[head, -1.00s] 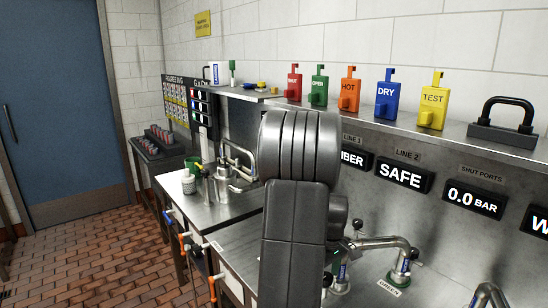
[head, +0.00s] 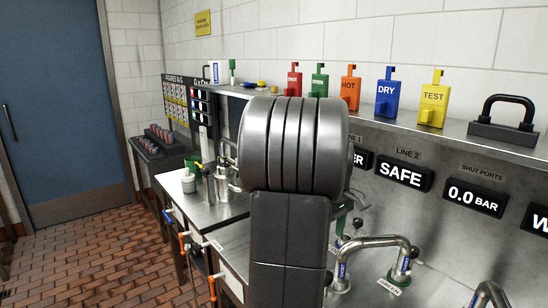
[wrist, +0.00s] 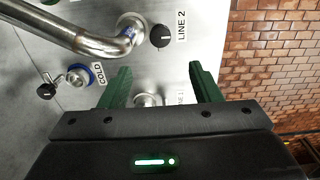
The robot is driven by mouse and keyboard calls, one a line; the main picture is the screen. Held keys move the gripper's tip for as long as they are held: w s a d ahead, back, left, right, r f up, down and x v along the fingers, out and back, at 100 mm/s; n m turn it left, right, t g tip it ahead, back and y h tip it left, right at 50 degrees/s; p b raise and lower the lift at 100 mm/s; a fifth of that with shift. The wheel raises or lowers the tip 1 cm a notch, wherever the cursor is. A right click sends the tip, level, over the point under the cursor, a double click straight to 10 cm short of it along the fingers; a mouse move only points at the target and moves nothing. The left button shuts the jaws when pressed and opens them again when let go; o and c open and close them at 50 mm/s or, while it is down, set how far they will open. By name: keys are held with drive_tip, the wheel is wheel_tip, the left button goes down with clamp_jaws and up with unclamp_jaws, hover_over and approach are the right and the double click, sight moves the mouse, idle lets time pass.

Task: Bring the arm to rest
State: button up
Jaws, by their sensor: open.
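My arm fills the middle of the head view as a large dark grey ribbed joint above a straight link, in front of the steel bench (head: 222,239). My gripper (wrist: 158,82) shows in the wrist view with its two green fingers apart and nothing between them. Beyond the fingers is a steel panel surface with a black LINE 2 knob (wrist: 160,36), a blue-ringed COLD fitting (wrist: 78,76) and a thick metal pipe (wrist: 62,27). A round metal fitting (wrist: 148,100) lies partly hidden behind the gripper body. In the head view my arm covers part of the bench and displays.
Coloured tags, including DRY (head: 388,96) and TEST (head: 433,106), stand on the shelf beside a black-handled block (head: 505,121). A curved pipe (head: 375,243) rises from the bench at right. A side cart (head: 158,148) stands left. The brick floor (head: 95,258) by the door is clear.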

wheel_tip(320, 180, down, 13)
drive_tip(key=shift+r, duration=0.15)
drive_tip(key=shift+f+p, duration=0.3)
drive_tip(key=shift+f, duration=0.1)
drive_tip(key=m, duration=0.5)
drive_tip(key=shift+r, duration=0.1)
drive_tip(key=m+p, duration=0.1)
drive_tip(key=m, duration=0.7)
drive_tip(key=shift+m+p, duration=0.4)
drive_tip(key=m+p, duration=0.1)
drive_tip(key=m, duration=0.3)
drive_tip(key=shift+s, duration=0.1)
